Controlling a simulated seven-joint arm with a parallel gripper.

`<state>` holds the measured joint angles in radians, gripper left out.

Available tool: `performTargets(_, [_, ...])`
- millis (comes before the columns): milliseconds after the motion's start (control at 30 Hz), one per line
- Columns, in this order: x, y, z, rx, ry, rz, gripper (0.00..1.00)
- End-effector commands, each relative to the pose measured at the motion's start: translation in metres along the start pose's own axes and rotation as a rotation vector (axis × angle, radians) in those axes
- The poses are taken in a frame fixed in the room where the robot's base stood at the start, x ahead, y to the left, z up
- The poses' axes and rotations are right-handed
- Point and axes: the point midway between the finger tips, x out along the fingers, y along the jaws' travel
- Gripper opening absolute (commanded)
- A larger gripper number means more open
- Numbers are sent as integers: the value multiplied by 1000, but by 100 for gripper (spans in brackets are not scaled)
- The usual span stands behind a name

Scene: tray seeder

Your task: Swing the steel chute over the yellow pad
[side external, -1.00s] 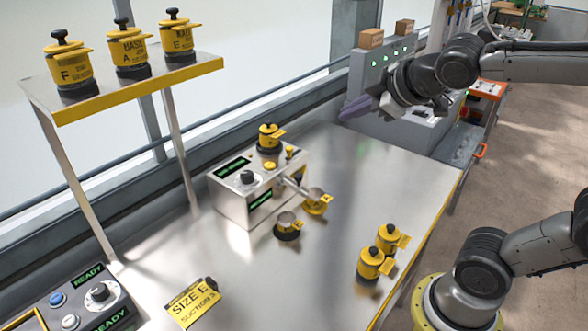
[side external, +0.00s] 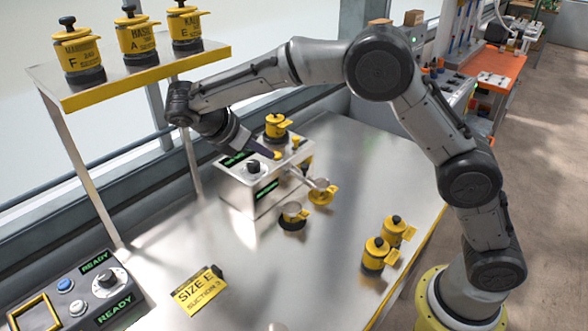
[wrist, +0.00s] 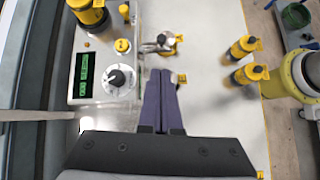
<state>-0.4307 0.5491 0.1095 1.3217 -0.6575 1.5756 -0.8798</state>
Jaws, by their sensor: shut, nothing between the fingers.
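The steel chute (side external: 306,179) sticks out from the right side of the metal seeder box. Its outer end appears at a small steel cup with a yellow base (side external: 320,197), perhaps the yellow pad; I cannot tell whether it sits directly over it. The chute also shows in the wrist view (wrist: 155,46), just beyond my fingertips. A second cup on a dark base (side external: 292,220) stands nearer the camera. My gripper (side external: 275,154) points down toward the box top, its purple fingers shut and empty. In the wrist view the fingers (wrist: 160,72) partly hide the bench beside the box.
The seeder box (side external: 243,190) carries a black dial and a yellow-black canister (side external: 277,126). Two more canisters (side external: 376,254) stand at the right of the bench. A raised shelf (side external: 150,80) holds three canisters at left. A size sign (side external: 200,291) and control panel (side external: 75,292) are in front.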

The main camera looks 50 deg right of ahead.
Motion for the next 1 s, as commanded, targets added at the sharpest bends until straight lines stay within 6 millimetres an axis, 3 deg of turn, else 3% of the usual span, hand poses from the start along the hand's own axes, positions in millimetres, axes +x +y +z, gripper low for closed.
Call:
performTargets(100, [6,-3,-26,-51,-23,-8,0])
performTargets(200, [8,-4,-34,-66,-27,-5,0])
performTargets(367, [24,-5,-32,-67,-27,-7,0])
performTargets(800, [108,-6,-30,-66,-26,-8,0])
performTargets(1000, [125,-4,-9,-63,-25,-6,0])
